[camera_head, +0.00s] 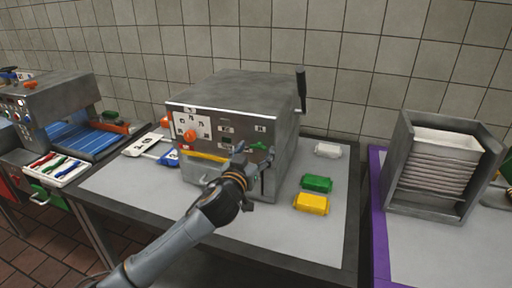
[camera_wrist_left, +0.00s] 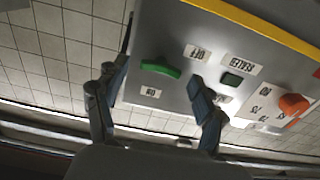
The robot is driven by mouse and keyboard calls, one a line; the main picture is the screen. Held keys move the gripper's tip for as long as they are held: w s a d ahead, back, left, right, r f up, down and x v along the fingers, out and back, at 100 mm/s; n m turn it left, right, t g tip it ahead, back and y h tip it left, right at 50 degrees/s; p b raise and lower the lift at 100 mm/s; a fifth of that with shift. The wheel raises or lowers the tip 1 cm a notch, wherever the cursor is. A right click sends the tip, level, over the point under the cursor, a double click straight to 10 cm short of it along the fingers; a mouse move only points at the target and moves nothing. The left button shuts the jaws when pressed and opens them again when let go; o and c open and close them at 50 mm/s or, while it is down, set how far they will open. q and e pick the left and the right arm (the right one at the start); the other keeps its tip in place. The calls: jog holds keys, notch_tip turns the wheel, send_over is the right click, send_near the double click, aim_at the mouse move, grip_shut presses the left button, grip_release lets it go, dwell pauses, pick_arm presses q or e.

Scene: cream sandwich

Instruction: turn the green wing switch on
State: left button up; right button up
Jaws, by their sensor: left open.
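The green wing switch (camera_head: 258,146) sits on the right part of the front panel of a grey metal machine (camera_head: 200,102). In the left wrist view the switch (camera_wrist_left: 160,68) is a green bar lying nearly level in the picture, between an "OFF" label (camera_wrist_left: 197,53) and an "ON" label (camera_wrist_left: 151,92). My left gripper (camera_head: 255,157) is in front of the panel, just below the switch. In the left wrist view its two fingers (camera_wrist_left: 150,85) are spread apart, one on each side of the switch, and the switch is not gripped. I cannot tell whether a finger touches the panel. My right gripper is not in view.
An orange knob (camera_head: 190,135) and a small dark green button (camera_wrist_left: 232,79) are on the same panel. A black lever (camera_head: 301,90) stands at the machine's right side. White, green (camera_head: 317,183) and yellow (camera_head: 311,203) blocks lie on the table to the right.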

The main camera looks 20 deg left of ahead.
pick_arm(q)
jog(key=shift+w, duration=0.4)
jog(key=shift+c, duration=0.2)
jog(key=c, duration=1.1)
